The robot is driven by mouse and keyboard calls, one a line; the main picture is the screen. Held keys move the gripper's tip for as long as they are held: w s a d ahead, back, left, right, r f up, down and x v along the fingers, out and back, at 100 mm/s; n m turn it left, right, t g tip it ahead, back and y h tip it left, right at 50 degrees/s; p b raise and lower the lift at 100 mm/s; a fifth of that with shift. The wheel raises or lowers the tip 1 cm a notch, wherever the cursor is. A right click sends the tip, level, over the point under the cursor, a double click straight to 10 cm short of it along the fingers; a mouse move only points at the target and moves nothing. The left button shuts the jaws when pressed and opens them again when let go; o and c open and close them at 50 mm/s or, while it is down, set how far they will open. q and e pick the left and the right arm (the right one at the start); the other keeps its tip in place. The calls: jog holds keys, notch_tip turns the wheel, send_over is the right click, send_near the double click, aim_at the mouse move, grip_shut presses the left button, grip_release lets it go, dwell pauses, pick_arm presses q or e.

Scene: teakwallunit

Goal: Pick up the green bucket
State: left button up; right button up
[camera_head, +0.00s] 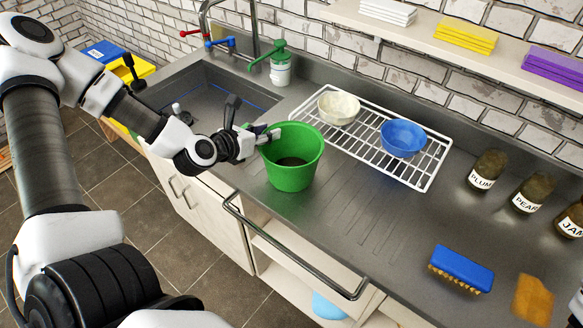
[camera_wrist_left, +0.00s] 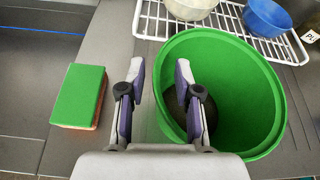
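The green bucket (camera_head: 291,172) stands upright on the steel counter, in front of the wire rack. It also fills the right half of the left wrist view (camera_wrist_left: 245,90), with a dark patch at its bottom. My left gripper (camera_head: 262,137) is at the bucket's left rim. In the left wrist view its two fingers (camera_wrist_left: 161,92) are apart, one outside the rim and one over the inside, with the rim between them. A gap shows between the fingers and the wall. My right gripper is not clearly seen; only a white and dark piece shows at the right edge.
A wire rack (camera_head: 432,174) holds a cream bowl (camera_head: 338,108) and a blue bowl (camera_head: 402,138) behind the bucket. A green sponge (camera_wrist_left: 80,94) lies left of it. A sink (camera_head: 205,98), soap bottle (camera_head: 280,70), jars (camera_head: 488,172) and a blue brush (camera_head: 461,268) are around. Mid-counter is clear.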

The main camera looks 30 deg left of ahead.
pick_arm(q)
jog(key=shift+w+d+f, duration=0.1)
jog(key=shift+w+f, duration=0.05)
jog(key=shift+w, duration=0.35)
grip_shut()
